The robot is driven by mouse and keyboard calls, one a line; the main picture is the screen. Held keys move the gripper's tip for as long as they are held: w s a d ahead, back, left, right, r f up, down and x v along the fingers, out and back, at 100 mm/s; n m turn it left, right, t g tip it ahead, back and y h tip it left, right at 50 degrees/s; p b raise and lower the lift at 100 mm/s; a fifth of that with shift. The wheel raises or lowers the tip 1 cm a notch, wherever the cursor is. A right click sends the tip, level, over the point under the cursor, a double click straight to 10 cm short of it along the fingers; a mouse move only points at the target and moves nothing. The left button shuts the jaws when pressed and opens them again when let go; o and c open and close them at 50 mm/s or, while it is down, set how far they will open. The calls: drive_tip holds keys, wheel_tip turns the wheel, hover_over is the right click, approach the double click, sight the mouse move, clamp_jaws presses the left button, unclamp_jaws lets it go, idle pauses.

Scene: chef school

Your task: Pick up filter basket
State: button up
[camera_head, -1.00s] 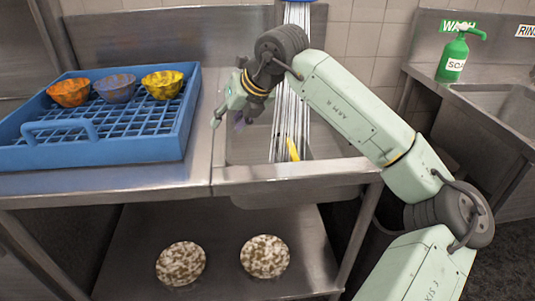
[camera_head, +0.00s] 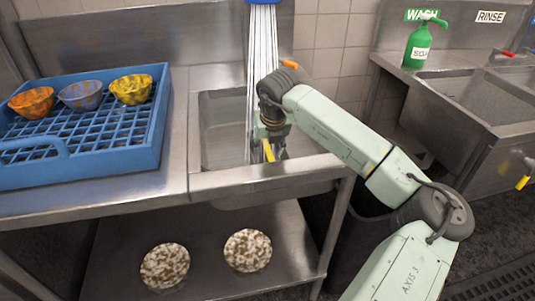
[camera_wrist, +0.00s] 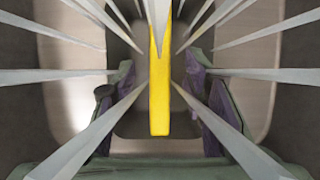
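No filter basket can be made out with certainty. A yellow bar (camera_wrist: 159,85), perhaps its handle, stands out in the middle of the wrist view. It also shows in the head view (camera_head: 268,150), low in the sink (camera_head: 222,135). My gripper (camera_wrist: 160,110) is open, with one purple-padded finger on each side of the bar and gaps between. In the head view my gripper (camera_head: 270,138) is at the sink, partly hidden by my wrist. Whatever lies below the bar is unclear.
White streaks (camera_head: 252,80) hang from a blue fitting (camera_head: 263,1) into the sink and cross the wrist view. A blue rack (camera_head: 85,165) with orange, blue and yellow bowls stands left. Two speckled round items (camera_head: 165,266) lie on the lower shelf. A green soap bottle (camera_head: 417,48) stands right.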

drive_tip(key=shift+x, duration=1.2)
drive_tip(key=shift+f+b, duration=0.25)
drive_tip(key=shift+b, duration=0.2)
clamp_jaws()
idle(0.4)
